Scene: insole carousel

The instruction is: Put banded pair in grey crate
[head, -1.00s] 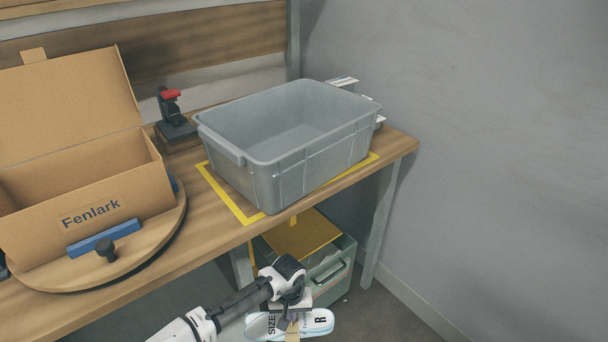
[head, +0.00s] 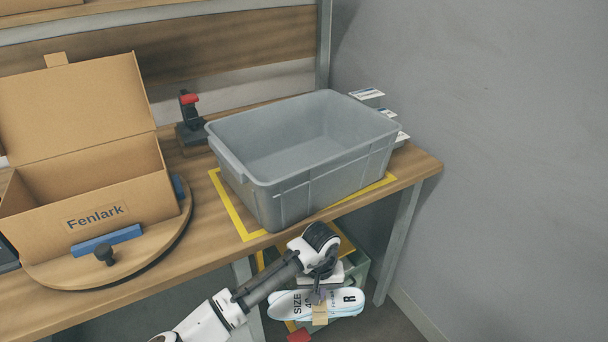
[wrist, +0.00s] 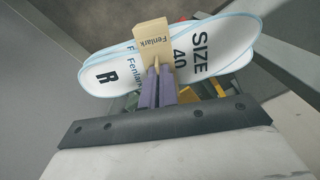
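The banded pair (head: 345,301) is two white insoles with pale blue edges, marked "SIZE 40" and "R", with a tan Fenlark band around the middle. It also shows in the wrist view (wrist: 215,50). My gripper (head: 320,294) is shut on the pair at its band; in the wrist view the purple fingers (wrist: 157,85) meet at the band (wrist: 152,40). The pair hangs in front of the bench, below the tabletop level in the head view. The grey crate (head: 312,194) stands on the bench above and behind it, open and with its visible inside empty.
Yellow tape (head: 232,208) outlines the crate's spot. An open Fenlark carton (head: 140,212) sits on a round wooden turntable (head: 160,243) at left. A red-topped clamp (head: 190,122) stands behind. Labelled cards (head: 368,94) are behind the crate. A greenish bin (head: 358,262) is under the bench.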

